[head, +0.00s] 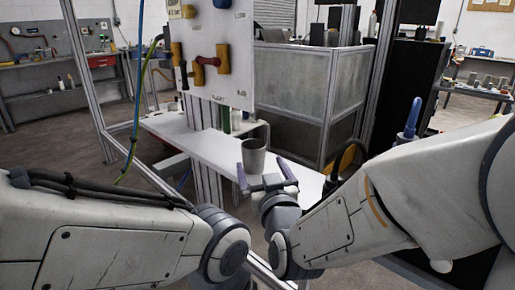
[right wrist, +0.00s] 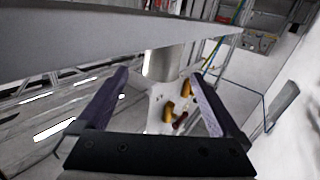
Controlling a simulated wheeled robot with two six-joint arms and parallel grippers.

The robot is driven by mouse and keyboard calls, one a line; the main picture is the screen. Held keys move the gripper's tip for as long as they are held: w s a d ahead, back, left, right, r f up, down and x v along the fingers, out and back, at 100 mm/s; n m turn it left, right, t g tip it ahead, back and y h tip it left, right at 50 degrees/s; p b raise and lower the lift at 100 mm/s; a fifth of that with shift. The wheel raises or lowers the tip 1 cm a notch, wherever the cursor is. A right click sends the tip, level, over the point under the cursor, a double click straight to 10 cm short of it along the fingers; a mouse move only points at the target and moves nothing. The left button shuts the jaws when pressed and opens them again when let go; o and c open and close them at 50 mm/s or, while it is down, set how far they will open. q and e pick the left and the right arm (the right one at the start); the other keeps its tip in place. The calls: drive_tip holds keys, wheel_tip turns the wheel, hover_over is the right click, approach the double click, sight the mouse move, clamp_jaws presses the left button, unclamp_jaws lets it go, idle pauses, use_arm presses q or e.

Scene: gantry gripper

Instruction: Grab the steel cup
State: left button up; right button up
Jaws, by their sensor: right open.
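The grey steel cup (head: 253,158) stands upright on the white shelf in the head view. In the right wrist view the cup (right wrist: 161,65) shows upside down, ahead of the fingers and between their tips. My right gripper (head: 263,168) is open and empty at the shelf's near edge, just in front of the cup. Its two dark fingers (right wrist: 158,76) are spread wide in the right wrist view, and the cup does not appear gripped. My left arm comes in from the left, but its gripper is not visible.
The white shelf (head: 205,147) runs under the cup beside a metal post. A tool board (head: 212,70) with yellow and red handles hangs behind. A metal-framed grey enclosure (head: 300,80) stands behind to the right.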

sight(256, 157)
drive_tip(key=shift+x, duration=3.05)
drive_tip(key=shift+s+a, duration=0.1)
drive_tip(key=c, duration=1.4)
